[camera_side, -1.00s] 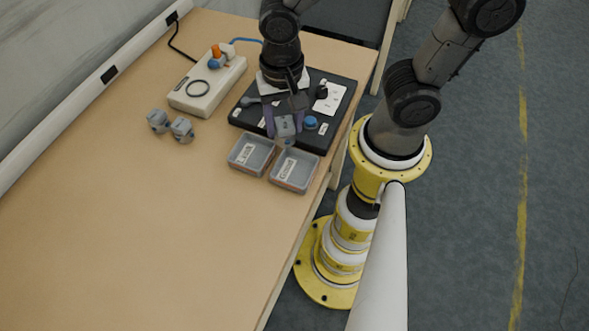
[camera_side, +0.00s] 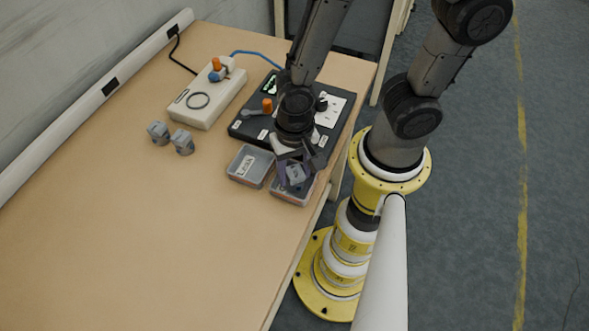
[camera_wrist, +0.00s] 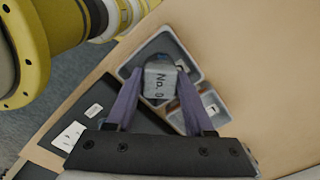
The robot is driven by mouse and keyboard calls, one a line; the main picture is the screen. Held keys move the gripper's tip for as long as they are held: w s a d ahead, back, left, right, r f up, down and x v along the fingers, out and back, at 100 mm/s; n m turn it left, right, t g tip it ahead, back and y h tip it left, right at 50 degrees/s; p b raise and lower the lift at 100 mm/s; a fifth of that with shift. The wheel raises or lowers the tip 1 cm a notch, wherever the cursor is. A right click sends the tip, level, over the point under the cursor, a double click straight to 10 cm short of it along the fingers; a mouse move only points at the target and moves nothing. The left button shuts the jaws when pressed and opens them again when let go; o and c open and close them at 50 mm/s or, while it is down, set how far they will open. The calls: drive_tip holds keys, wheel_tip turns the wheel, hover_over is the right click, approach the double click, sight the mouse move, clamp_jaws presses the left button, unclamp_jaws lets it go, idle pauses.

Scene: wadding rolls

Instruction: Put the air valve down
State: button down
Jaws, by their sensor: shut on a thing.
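My gripper (camera_side: 296,179) is shut on a small grey air valve (camera_side: 295,172), held over the right-hand grey tray (camera_side: 290,199). In the wrist view the valve (camera_wrist: 159,80) sits between the two purple fingers, with a "No." marking facing the camera and its digit hard to read. The right-hand tray (camera_wrist: 186,58) shows behind it there; I cannot tell how high the valve is above the tray floor. The left-hand tray (camera_side: 250,166), with a label that looks like "Leak", stands beside it and looks empty. The right tray's label is mostly hidden.
Two more grey valves (camera_side: 158,132) (camera_side: 182,142) stand on the table at the left. A black test unit (camera_side: 248,127) with an orange knob lies just behind the trays. A beige box (camera_side: 206,97) is farther back. The front of the table is clear.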

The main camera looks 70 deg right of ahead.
sight(294, 171)
drive_tip(key=shift+f, duration=0.15)
drive_tip(key=shift+c, duration=1.4)
unclamp_jaws()
wheel_tip(294, 171, up, 12)
drive_tip(key=d+r+n+t, duration=0.5)
drive_tip(key=d+r+n, duration=0.4)
drive_tip(key=r, duration=0.3)
drive_tip(key=shift+s+d+t, duration=0.3)
drive_tip(key=shift+s+d, duration=0.1)
drive_tip(key=shift+d, duration=0.35)
